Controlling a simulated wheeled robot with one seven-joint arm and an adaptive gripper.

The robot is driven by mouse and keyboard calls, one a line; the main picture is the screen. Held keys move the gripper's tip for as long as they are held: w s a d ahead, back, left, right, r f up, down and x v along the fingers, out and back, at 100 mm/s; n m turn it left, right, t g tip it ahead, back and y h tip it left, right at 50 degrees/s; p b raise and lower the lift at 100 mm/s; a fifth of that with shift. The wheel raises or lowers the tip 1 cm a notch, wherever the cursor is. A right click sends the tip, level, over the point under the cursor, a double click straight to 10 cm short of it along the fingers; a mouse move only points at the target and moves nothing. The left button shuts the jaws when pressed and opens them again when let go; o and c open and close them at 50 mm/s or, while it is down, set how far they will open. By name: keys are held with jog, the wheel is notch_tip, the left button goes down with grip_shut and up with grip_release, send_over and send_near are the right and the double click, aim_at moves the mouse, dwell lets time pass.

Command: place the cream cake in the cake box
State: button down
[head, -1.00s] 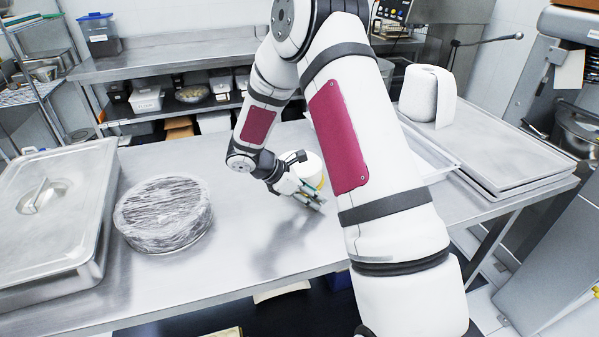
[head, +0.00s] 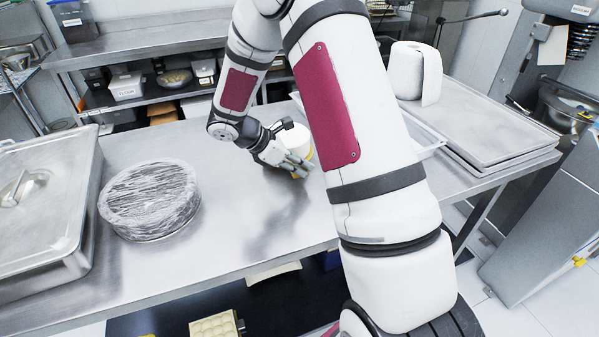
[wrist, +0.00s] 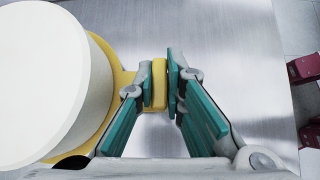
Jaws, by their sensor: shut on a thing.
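The cream cake (wrist: 40,85) is a plain white cylinder on a yellow round board (wrist: 122,80) with a small tab (wrist: 159,85), large at the left of the wrist view. My gripper (wrist: 160,75) has its teal fingers on either side of this tab and is shut on it. In the head view the cake (head: 294,138) is upright over the right part of the steel table, just beyond my gripper (head: 298,168) and partly hidden by my arm. Whether the board touches the table is unclear. I cannot make out a cake box.
A plastic-wrapped round container (head: 150,200) and a lidded steel pan (head: 45,205) stand on the table's left. A paper roll (head: 415,72) stands by flat steel trays (head: 490,120); a white tray (head: 428,147) is partly behind my arm. The middle of the table (head: 235,215) is bare.

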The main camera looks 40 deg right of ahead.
jog(key=s+a, duration=0.1)
jog(key=s, duration=0.4)
jog(key=s+a+r, duration=0.1)
jog(key=s+a, duration=0.1)
jog(key=s, duration=0.3)
jog(key=s+a, duration=0.1)
jog(key=s, duration=0.4)
jog(key=shift+s+a+r, duration=0.15)
jog(key=shift+s+r, duration=0.05)
jog(key=shift+r, duration=0.05)
